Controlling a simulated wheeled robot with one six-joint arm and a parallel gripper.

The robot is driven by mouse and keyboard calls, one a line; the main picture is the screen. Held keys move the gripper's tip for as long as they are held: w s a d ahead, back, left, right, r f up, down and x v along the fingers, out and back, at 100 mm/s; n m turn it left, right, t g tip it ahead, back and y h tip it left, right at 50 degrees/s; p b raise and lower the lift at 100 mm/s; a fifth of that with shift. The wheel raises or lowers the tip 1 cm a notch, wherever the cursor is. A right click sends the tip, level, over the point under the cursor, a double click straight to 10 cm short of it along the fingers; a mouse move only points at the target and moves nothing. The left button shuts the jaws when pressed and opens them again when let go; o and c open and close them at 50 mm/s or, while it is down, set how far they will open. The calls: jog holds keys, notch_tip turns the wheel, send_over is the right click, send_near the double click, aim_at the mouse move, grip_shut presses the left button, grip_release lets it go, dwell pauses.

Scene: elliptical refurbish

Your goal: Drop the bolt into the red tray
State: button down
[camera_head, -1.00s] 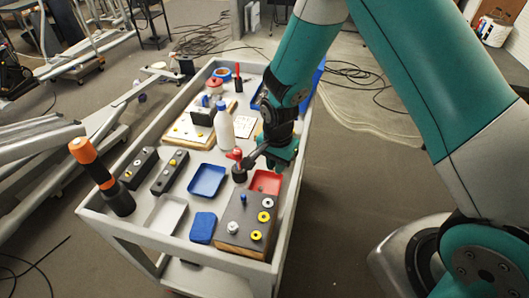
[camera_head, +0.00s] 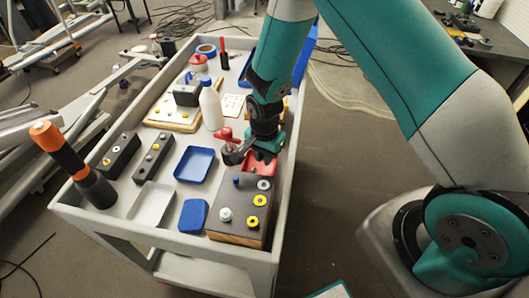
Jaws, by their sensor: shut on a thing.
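The red tray (camera_head: 262,169) sits on the cart just behind the dark fixture block, partly covered by my gripper. My gripper (camera_head: 250,156) is low over the tray's back left part, pointing down. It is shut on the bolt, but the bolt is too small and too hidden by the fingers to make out. I cannot tell whether the fingers touch the tray.
The dark block (camera_head: 238,194) with yellow and white rings is in front. A blue tray (camera_head: 194,164), white tray (camera_head: 151,203) and white bottle (camera_head: 210,107) stand left on the cart (camera_head: 108,226).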

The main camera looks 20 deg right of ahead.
jog(key=shift+f, duration=0.35)
jog(key=c, duration=1)
grip_release()
jog(key=shift+r, duration=0.1)
notch_tip(320, 180, up, 17)
jog(key=shift+r+b, duration=0.2)
jog(key=shift+b, duration=0.65)
jog(key=s+a+r+n+y, duration=0.1)
jog(key=s+r+n, duration=0.3)
jog(key=s+n, duration=0.2)
jog(key=s+a+r+n+y, duration=0.1)
jog(key=s+r+n, duration=0.3)
jog(key=s, duration=0.4)
jog(key=s+a+r+n+y, duration=0.2)
jog(key=s+r+n, duration=0.2)
jog(key=s+n, duration=0.3)
jog(key=shift+s+a+r+n, duration=0.3)
jog(key=shift+s, duration=0.25)
